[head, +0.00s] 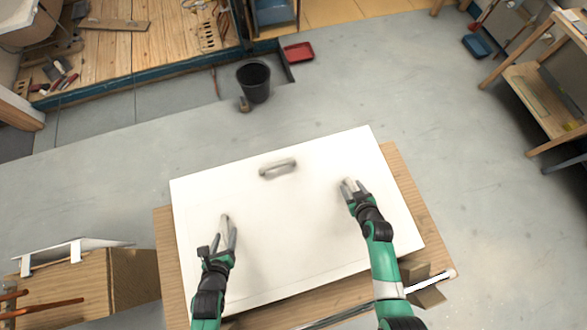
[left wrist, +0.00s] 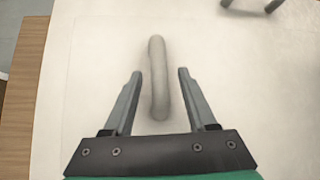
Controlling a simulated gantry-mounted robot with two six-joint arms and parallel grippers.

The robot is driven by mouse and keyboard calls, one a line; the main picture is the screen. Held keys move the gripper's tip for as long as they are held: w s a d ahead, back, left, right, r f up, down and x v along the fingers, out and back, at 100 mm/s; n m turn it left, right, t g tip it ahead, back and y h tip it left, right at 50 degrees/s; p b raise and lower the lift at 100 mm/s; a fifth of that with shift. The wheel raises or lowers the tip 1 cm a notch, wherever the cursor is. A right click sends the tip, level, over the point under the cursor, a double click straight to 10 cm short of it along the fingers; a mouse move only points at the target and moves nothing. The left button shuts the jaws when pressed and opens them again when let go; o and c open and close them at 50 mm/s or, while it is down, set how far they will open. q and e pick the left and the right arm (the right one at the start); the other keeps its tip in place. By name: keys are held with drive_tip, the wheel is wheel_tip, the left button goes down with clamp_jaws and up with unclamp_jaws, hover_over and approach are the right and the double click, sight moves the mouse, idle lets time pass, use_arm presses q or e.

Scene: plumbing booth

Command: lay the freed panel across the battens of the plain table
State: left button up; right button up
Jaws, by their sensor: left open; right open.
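The white panel (head: 290,230) lies over a wooden table (head: 404,180), slightly turned, covering most of its top. A grey handle (head: 278,168) stands on the panel near its far edge. My left gripper (head: 226,226) is open over the panel's left part. In the left wrist view, its spread fingers (left wrist: 160,74) are on either side of a pale grip bar (left wrist: 157,95), with gaps on both sides. My right gripper (head: 350,188) is open at another pale bar on the panel's right part. Any battens are hidden beneath the panel.
A wooden cabinet (head: 75,285) with copper pipes stands at lower left. A black bucket (head: 254,82) and a red tray (head: 298,52) are on the floor beyond the table. A wooden workbench (head: 540,95) is at upper right. The grey floor between is clear.

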use_arm(q)
drive_tip(key=v, duration=1.1)
drive_tip(key=shift+s+r, duration=0.3)
use_arm(e)
drive_tip(key=shift+s+r, duration=0.1)
drive_tip(key=v, duration=1.1)
drive_tip(key=shift+s+r, duration=0.25)
drive_tip(key=shift+s, duration=0.05)
